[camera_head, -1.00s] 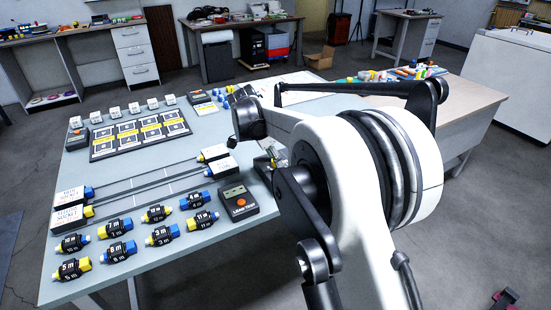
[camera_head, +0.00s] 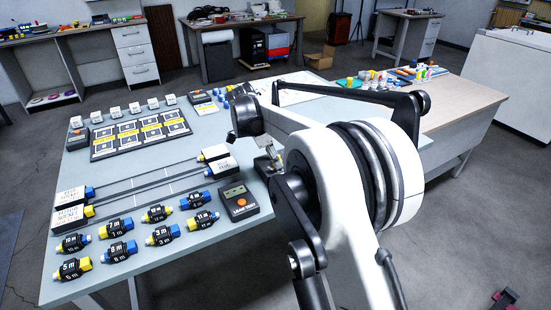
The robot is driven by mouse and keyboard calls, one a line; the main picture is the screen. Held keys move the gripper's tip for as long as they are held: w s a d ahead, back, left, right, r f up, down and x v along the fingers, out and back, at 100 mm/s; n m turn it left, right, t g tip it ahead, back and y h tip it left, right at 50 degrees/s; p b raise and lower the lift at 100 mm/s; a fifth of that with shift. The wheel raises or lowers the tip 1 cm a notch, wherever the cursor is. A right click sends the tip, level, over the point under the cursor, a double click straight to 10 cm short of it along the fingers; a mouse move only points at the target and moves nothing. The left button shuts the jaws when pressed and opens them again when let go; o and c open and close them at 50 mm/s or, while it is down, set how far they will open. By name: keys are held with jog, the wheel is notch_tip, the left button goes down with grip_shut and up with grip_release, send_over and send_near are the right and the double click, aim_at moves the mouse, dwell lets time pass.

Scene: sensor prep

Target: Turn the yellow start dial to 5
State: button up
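I cannot make out a yellow start dial with readable numbers; it may be too small or hidden behind my arm. My gripper (camera_head: 268,160) is mostly hidden by my own arm, over the right part of the light blue table (camera_head: 160,190). Only small metallic parts of it show, near the right-hand socket boxes and the black tester. Its fingers cannot be told apart, nor whether it holds anything.
Several black connectors with yellow and blue ends (camera_head: 119,252) lie at the table's front. A black tester (camera_head: 238,203) lies beside them. Socket boxes (camera_head: 73,217) stand at the left, with rods running right. A panel of cards (camera_head: 140,134) lies behind. My arm covers the table's right side.

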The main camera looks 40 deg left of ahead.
jog(key=shift+o, duration=1.3)
jog(key=v, duration=1.2)
